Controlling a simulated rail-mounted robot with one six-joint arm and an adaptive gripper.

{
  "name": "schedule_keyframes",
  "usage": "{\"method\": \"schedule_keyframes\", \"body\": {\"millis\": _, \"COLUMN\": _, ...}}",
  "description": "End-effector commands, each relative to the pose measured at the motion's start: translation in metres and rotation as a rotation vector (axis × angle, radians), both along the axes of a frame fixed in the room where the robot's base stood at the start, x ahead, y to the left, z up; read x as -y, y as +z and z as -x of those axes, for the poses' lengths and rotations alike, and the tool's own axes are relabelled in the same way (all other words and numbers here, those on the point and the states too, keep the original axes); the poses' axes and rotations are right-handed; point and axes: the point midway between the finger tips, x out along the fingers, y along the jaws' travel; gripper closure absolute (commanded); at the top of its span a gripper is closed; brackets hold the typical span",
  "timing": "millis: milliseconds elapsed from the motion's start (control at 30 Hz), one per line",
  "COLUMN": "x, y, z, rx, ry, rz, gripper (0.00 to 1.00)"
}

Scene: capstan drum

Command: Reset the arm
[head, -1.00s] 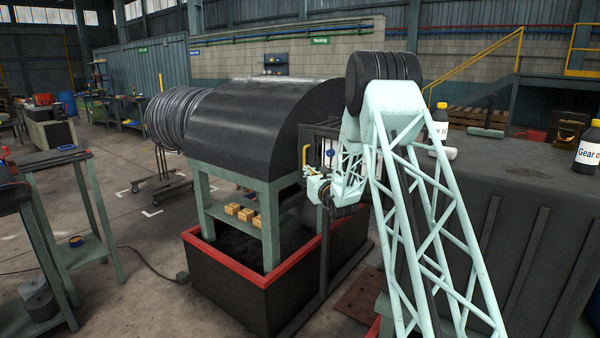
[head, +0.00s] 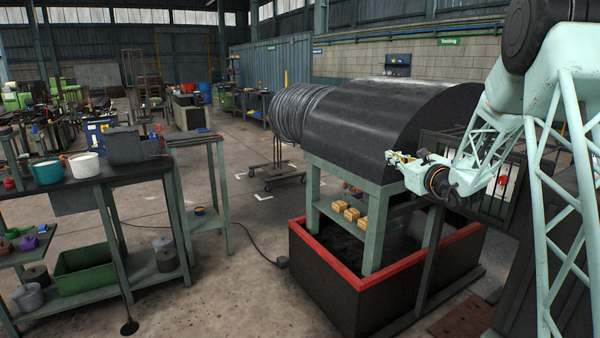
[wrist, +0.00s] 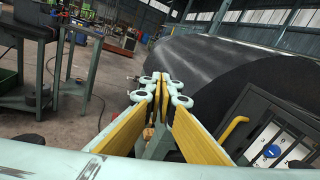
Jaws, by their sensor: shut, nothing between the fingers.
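My gripper (head: 392,171) is at the right of the head view, in front of the curved end of the black drum cover (head: 385,120). Its fingers are shut with nothing between them. In the wrist view my gripper (wrist: 164,82) shows yellow finger pads closed together, pointing at the dark cover (wrist: 215,75). A coil of grey cable (head: 300,112) is wound at the left end of the cover. A green stand (head: 372,230) bears the cover above a red-rimmed dark bin (head: 345,285).
Several small tan blocks (head: 350,212) sit on the stand's shelf. A workbench (head: 110,178) with a white pot (head: 84,165) and a teal pot (head: 47,171) stands at the left. Open floor lies between bench and bin. A panel with a yellow handle (wrist: 232,130) is close by.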

Motion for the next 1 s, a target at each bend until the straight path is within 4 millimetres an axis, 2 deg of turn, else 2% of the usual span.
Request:
{"method": "schedule_keyframes", "body": {"millis": 33, "x": -0.014, "y": 0.010, "z": 0.008, "rx": 0.003, "ry": 0.030, "rz": 0.023, "gripper": 1.00}}
{"method": "schedule_keyframes", "body": {"millis": 133, "x": -0.042, "y": 0.025, "z": 0.024, "rx": 0.007, "ry": 0.090, "rz": 0.071, "gripper": 1.00}}
{"method": "schedule_keyframes", "body": {"millis": 400, "x": -0.111, "y": 0.058, "z": 0.074, "rx": 0.017, "ry": 0.252, "rz": 0.205, "gripper": 1.00}}
{"method": "schedule_keyframes", "body": {"millis": 700, "x": -0.177, "y": 0.082, "z": 0.140, "rx": 0.029, "ry": 0.422, "rz": 0.361, "gripper": 1.00}}
{"method": "schedule_keyframes", "body": {"millis": 1000, "x": -0.230, "y": 0.096, "z": 0.215, "rx": 0.044, "ry": 0.586, "rz": 0.527, "gripper": 1.00}}
